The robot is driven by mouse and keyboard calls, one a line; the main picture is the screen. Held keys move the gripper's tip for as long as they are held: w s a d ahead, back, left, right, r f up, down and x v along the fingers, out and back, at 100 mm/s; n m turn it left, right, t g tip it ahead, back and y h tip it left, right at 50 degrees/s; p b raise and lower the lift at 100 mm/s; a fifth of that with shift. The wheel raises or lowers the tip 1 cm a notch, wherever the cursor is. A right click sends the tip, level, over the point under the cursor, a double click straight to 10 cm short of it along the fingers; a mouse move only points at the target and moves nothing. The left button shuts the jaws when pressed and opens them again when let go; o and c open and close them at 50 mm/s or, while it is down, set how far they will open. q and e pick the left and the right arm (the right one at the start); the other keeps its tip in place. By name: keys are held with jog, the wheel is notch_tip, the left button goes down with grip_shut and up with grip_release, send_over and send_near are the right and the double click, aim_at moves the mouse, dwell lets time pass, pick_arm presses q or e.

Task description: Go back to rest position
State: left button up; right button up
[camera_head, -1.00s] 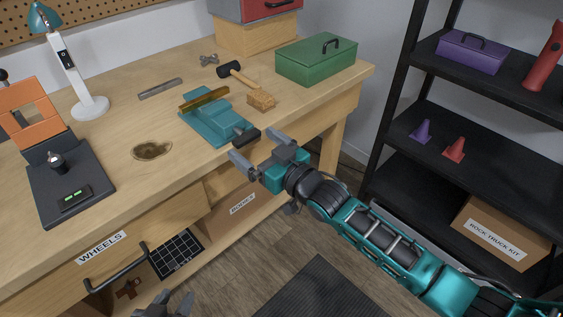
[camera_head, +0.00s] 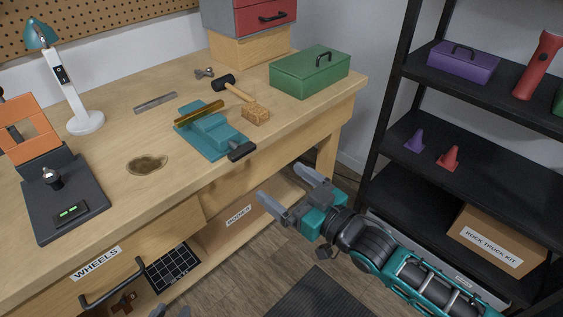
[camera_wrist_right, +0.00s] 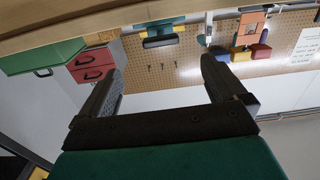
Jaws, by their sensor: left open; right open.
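My right gripper (camera_head: 291,200) is open and empty in the head view. It hangs in front of the workbench edge, below the tabletop and left of the black shelf. Its two spread fingers also show in the right wrist view (camera_wrist_right: 160,95), with nothing between them. Only a small grey part of my left gripper (camera_head: 170,311) shows at the bottom edge of the head view; its fingers are mostly cut off.
The wooden workbench (camera_head: 110,195) holds a teal vise (camera_head: 212,135), a mallet (camera_head: 238,92), a green toolbox (camera_head: 310,72) and a lamp (camera_head: 85,122). The WHEELS drawer (camera_head: 150,245) stands open. A black shelf (camera_head: 480,95) stands at the right.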

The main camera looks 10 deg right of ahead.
jog(key=shift+f, duration=0.1)
jog(key=s+d+f+m+g+h, duration=0.2)
jog(key=s+d+f+h, duration=0.2)
jog(key=s+f, duration=0.3)
jog(key=s+d+f+m+g+h, duration=0.1)
jog(key=s+d+f+m+h, duration=0.1)
jog(key=s+d+f+h, duration=0.2)
jog(key=s+d+f, duration=0.2)
jog(key=s+f, duration=0.2)
jog(key=f, duration=0.2)
jog(key=shift+s+m+g+h, duration=0.15)
jog(key=shift+m+g+h, duration=0.15)
jog(key=shift+m+g, duration=0.1)
